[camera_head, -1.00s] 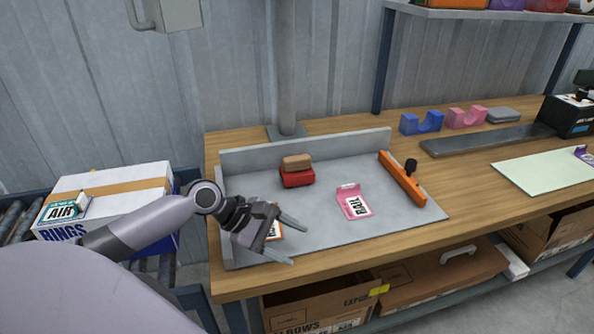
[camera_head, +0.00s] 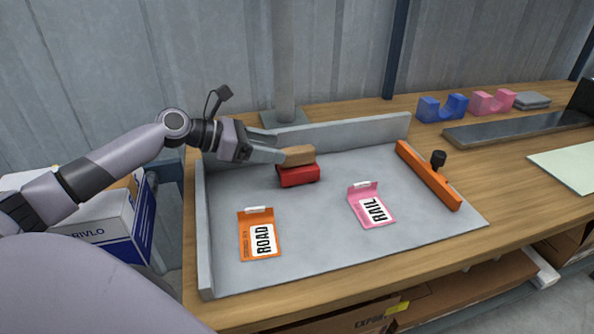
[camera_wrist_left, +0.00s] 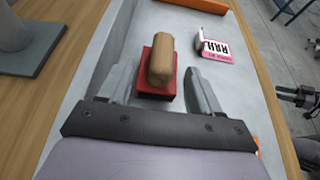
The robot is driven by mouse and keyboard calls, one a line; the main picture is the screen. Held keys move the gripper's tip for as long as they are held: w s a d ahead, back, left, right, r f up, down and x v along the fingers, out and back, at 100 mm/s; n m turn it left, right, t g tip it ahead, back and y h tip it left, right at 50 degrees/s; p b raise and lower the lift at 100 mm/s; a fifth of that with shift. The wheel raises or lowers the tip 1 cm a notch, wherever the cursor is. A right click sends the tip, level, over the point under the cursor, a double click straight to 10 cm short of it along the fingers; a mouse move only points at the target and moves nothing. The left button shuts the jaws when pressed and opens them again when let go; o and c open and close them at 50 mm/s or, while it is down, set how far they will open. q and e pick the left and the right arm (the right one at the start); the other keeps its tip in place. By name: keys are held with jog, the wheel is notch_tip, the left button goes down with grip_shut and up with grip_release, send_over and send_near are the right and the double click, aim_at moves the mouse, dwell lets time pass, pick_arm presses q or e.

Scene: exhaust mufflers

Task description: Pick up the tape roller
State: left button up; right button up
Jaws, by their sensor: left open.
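The tape roller, a tan rounded handle (camera_head: 299,155) on a red block (camera_head: 298,176), stands on the grey tray near its back wall. My left gripper (camera_head: 280,148) is open at the roller's left side, its fingers pointing right toward the handle. In the left wrist view the handle (camera_wrist_left: 161,58) and red base (camera_wrist_left: 157,88) lie between and just ahead of the two spread fingertips (camera_wrist_left: 158,84). I cannot tell whether a finger touches it. My right gripper is not in view in the head view.
The grey tray (camera_head: 310,235) has raised walls at the back and left. On it lie an orange ROAD tag (camera_head: 256,235), a pink RAIL tag (camera_head: 371,206) and an orange bar with a black knob (camera_head: 428,175). A post (camera_head: 285,60) rises behind. Blue (camera_head: 442,108) and pink (camera_head: 491,102) cradles stand back right.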

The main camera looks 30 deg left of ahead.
aim_at(297, 148)
pick_arm(q)
jog(key=shift+x, duration=3.35)
jog(key=shift+s+d+r, duration=0.1)
jog(key=shift+d, duration=0.05)
jog(key=c, duration=1.1)
grip_shut()
jog(key=shift+r, duration=0.15)
